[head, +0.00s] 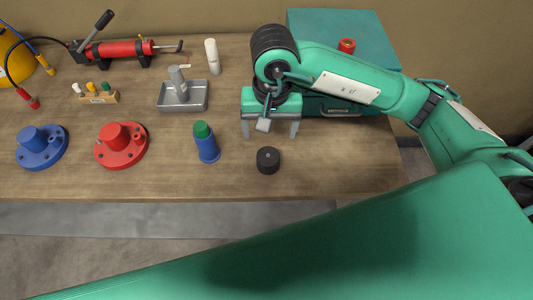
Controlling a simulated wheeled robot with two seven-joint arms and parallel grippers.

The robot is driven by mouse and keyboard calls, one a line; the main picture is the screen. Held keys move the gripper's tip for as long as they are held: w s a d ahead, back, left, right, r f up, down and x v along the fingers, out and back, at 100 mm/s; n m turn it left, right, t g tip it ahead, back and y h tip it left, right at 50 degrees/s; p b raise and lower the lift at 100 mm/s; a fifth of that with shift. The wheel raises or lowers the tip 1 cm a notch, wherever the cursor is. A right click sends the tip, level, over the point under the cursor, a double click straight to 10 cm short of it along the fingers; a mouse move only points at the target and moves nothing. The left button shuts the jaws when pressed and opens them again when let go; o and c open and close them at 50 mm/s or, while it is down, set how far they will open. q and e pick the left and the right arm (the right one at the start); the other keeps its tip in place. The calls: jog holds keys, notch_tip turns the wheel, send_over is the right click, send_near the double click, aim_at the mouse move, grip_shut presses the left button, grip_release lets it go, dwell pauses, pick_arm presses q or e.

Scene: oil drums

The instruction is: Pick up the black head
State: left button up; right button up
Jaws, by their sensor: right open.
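The black head (268,160) is a short dark cylinder standing on the wooden table near its front edge. My right gripper (270,131) comes in from the right, with its two grey fingers spread apart and nothing between them. It is just behind the black head in the picture, apart from it as far as I can see. My left gripper is not in view.
A blue cylinder with a green top (206,145) stands left of the black head. Further left are a red flanged part (121,145), a blue one (41,147) and a grey tray (183,104). A teal case (345,28) stands behind my right arm.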

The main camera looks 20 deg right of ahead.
aim_at(268, 154)
jog(key=f, duration=0.2)
jog(key=f+p, duration=0.1)
jog(key=f, duration=0.2)
jog(key=f+p, duration=0.1)
jog(key=f, duration=0.2)
jog(key=shift+d+f, duration=0.1)
jog(key=shift+d, duration=0.15)
jog(key=shift+a+f+p, duration=0.2)
jog(key=shift+f+p, duration=0.5)
jog(key=shift+f, duration=0.05)
jog(key=f+p, duration=0.1)
jog(key=f, duration=0.2)
jog(key=shift+a, duration=0.2)
jog(key=shift+f, duration=0.5)
jog(key=shift+w, duration=0.1)
jog(key=c, duration=1.1)
jog(key=shift+r, duration=0.1)
